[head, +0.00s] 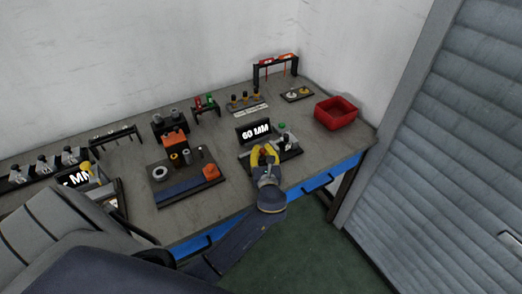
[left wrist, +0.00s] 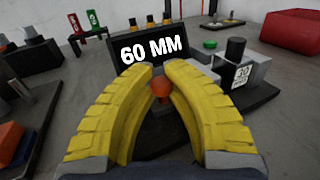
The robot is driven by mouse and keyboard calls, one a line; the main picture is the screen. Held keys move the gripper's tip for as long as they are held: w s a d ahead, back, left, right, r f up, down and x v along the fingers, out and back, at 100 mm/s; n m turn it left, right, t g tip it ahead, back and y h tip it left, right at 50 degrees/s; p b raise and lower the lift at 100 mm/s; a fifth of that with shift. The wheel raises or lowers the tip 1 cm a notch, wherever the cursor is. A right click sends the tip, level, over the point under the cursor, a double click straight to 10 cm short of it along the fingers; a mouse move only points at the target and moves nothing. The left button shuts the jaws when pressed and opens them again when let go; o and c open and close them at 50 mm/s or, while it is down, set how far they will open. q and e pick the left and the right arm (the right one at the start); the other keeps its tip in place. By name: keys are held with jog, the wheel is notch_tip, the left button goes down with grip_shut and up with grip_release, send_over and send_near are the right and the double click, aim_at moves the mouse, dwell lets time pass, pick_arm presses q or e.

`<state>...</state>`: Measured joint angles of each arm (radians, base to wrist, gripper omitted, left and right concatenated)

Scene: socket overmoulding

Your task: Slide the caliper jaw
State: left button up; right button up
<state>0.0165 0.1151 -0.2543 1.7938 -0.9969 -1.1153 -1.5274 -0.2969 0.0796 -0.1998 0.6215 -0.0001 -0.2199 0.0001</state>
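The caliper station has a dark sign reading "60 MM" (head: 254,131), which also shows in the left wrist view (left wrist: 150,50). A grey block with a black top (left wrist: 235,68) stands to the right of the sign, close to a green button (left wrist: 210,44). An orange-red knob (left wrist: 161,88) on a dark stem sits in front of the sign. My left gripper (head: 264,150) has its yellow fingers at the station. In the left wrist view its fingertips (left wrist: 161,72) close in on both sides of the knob and appear to touch it. The caliper jaw's lower part is hidden. My right gripper is not in view.
A red bin (head: 336,112) stands at the bench's right end. A dark tray (head: 190,187) with rings and an orange block lies left of the station. Racks and fixtures line the back. Bare bench (head: 225,150) separates the tray and station.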

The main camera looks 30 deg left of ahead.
pick_arm(q)
jog(key=o, duration=0.4)
jog(key=shift+s+a+r, duration=0.1)
jog(key=shift+s+r, duration=0.05)
jog(key=shift+r, duration=0.2)
jog(key=shift+o, duration=0.2)
jog(key=shift+f, duration=0.1)
jog(key=v, duration=1.2)
